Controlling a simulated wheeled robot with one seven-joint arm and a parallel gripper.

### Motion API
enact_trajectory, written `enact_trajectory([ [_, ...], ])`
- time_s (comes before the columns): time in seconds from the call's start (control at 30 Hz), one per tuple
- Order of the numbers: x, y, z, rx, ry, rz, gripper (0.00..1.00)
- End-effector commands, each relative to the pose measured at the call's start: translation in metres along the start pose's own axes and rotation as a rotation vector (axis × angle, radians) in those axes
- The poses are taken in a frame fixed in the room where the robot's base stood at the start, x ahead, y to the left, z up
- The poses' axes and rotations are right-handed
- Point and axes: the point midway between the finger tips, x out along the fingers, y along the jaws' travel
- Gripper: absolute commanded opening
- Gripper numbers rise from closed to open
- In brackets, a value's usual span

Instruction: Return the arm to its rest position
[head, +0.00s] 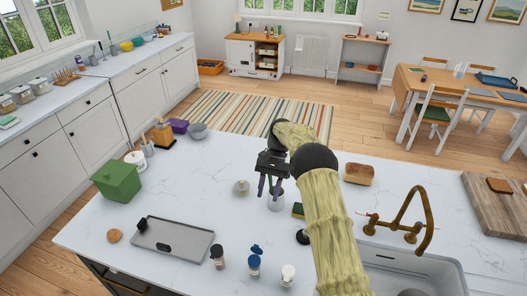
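My arm (331,215), covered in pale yellow-green, reaches up over the white marble counter (190,190) from the front edge of the head view and bends at a black joint. My gripper (270,192) is dark and hangs downward over the middle of the counter. Its two fingers show apart, and I see nothing held between them. I cannot tell whether the fingers touch the cup.
A grey tray (190,245), green box (118,181) and several small bottles stand left of my arm. A brass tap (425,210), sink (440,268) and wooden board (490,212) are right.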

Motion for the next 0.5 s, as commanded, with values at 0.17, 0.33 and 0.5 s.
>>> enact_trajectory([
  [0.17, 0.001, 0.001, 0.0, -0.004, 0.011, -0.001, 0.38],
  [0.33, 0.005, 0.009, 0.002, -0.025, 0.079, -0.007, 0.38],
  [0.5, 0.013, 0.026, 0.009, -0.065, 0.189, -0.009, 0.38],
])
